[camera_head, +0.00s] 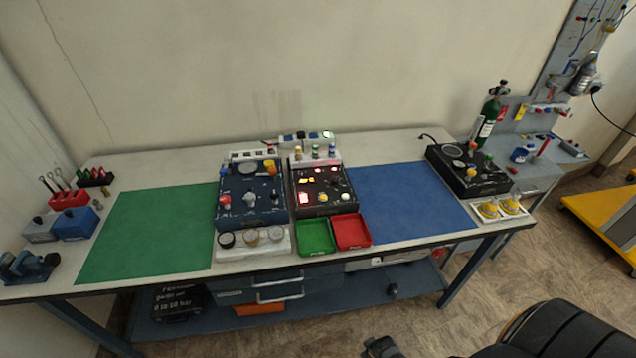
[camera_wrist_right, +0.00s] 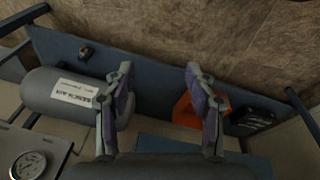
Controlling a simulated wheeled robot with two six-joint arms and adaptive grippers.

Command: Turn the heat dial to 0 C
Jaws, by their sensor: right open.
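Several panels with knobs stand on the workbench, and I cannot tell which knob is the heat dial. A blue control box (camera_head: 250,196) has coloured knobs and a round gauge. A black box (camera_head: 322,188) beside it has lit red and yellow displays and small knobs. Another black box (camera_head: 467,168) at the right has a round disc and coloured knobs. The scale markings are too small to read. My right gripper (camera_wrist_right: 160,74) is open and empty in the right wrist view, away from the panels. My left gripper is not in view.
A green mat (camera_head: 150,235) and a blue mat (camera_head: 410,203) lie clear on the bench. Green (camera_head: 316,237) and red (camera_head: 351,231) trays sit at the front edge. A green bottle (camera_head: 487,118) stands at the back right. A grey cylinder (camera_wrist_right: 62,97) shows in the wrist view.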

